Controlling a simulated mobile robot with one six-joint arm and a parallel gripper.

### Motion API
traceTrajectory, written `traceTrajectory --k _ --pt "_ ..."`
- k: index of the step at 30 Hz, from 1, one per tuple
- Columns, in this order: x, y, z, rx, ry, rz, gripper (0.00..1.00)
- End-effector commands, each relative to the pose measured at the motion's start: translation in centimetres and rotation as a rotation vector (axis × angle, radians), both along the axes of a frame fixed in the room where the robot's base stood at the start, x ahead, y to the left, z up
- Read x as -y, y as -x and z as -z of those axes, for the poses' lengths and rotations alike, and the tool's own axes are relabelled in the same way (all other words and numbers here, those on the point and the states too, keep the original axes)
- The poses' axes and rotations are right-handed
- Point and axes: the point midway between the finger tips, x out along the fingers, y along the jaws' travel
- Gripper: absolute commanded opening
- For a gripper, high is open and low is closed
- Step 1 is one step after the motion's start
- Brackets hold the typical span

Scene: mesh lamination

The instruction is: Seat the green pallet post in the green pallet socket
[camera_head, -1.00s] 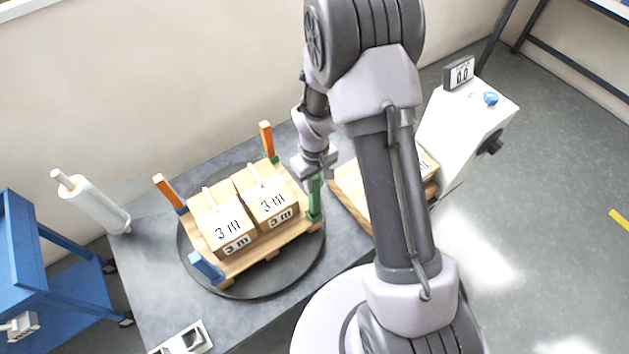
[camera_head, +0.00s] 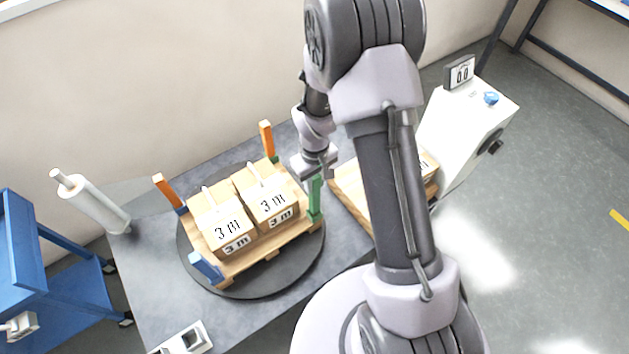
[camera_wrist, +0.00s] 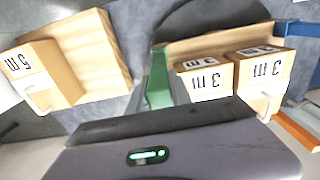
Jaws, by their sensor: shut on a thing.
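The green pallet post (camera_head: 316,193) stands roughly upright at the pallet's right front corner in the head view. It also shows in the wrist view (camera_wrist: 158,84). My gripper (camera_head: 316,175) is shut on the upper part of the post. The green pallet socket (camera_head: 314,217) is at the post's foot, at the corner of the wooden pallet (camera_head: 268,247). The post's lower end is at the socket, but I cannot tell how deep it sits. The jaws are partly hidden by the wrist.
Two "3 m" boxes (camera_head: 221,221) (camera_head: 268,201) stand on the pallet. A board with a "5 m" box (camera_wrist: 40,75) lies beside the turntable (camera_head: 265,289).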

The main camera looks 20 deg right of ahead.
Motion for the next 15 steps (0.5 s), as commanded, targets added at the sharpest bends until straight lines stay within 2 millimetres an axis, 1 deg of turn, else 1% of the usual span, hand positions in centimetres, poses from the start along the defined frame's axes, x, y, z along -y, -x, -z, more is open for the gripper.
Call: traceTrajectory --k 10,15 --pt "0.01 -0.01 0.02 0.000 0.000 0.000 0.00" --pt "0.00 -0.01 0.37 0.000 0.000 0.000 0.00"
